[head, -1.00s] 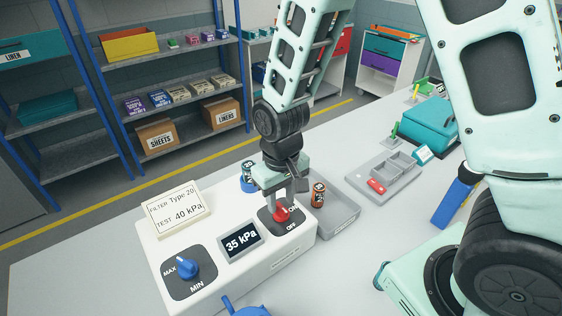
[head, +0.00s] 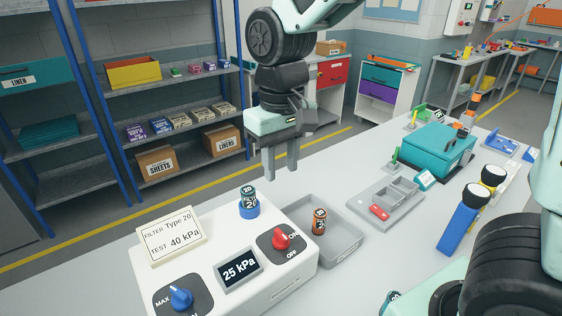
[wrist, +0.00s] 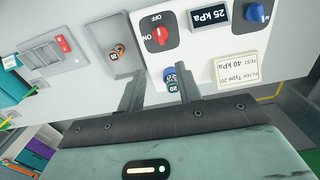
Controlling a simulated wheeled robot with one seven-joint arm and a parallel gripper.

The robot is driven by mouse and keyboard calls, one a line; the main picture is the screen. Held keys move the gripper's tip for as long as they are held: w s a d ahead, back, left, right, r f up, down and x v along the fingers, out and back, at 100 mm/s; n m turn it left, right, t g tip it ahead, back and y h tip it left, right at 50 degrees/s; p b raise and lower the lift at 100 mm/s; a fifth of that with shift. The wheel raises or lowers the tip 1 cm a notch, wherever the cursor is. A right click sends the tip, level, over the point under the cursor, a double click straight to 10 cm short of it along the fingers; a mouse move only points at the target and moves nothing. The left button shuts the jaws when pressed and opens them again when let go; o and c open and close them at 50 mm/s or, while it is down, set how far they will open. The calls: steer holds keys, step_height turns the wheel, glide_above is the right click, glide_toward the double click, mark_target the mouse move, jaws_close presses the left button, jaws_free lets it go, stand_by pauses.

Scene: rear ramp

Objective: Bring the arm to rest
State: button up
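My gripper (head: 281,172) hangs in the air above the bench, behind the white test box (head: 218,290). Its two fingers point down, apart, with nothing between them; they also show apart in the wrist view (wrist: 157,90). The box carries a red ON/OFF knob (head: 281,238), a blue MAX/MIN knob (head: 181,298) and a display (head: 239,271) reading 25 kPa. A dark canister marked 20 (head: 248,197) stands upright in a blue seat at the box's back edge. A card (head: 171,236) reads filter Type 20, test 40 kPa.
A grey tray (head: 345,232) right of the box holds an orange canister (head: 319,221). Beyond it are a grey compartment tray (head: 365,208) with a red piece, a teal case (head: 432,150) and blue torches (head: 458,220). Shelving (head: 182,85) stands behind, across open floor.

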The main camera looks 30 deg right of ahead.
stand_by(0.4)
steer(key=s+a+f+n+b, duration=0.2)
steer(key=s+a+f+n, duration=0.1)
steer(key=s, duration=0.5)
steer(key=s+a+f+n+b, duration=0.2)
steer(key=s+a+f, duration=0.1)
steer(key=s+f, duration=0.3)
steer(key=s, duration=0.2)
steer(key=shift+s+n+y, duration=0.3)
steer(key=shift+s+n, duration=0.1)
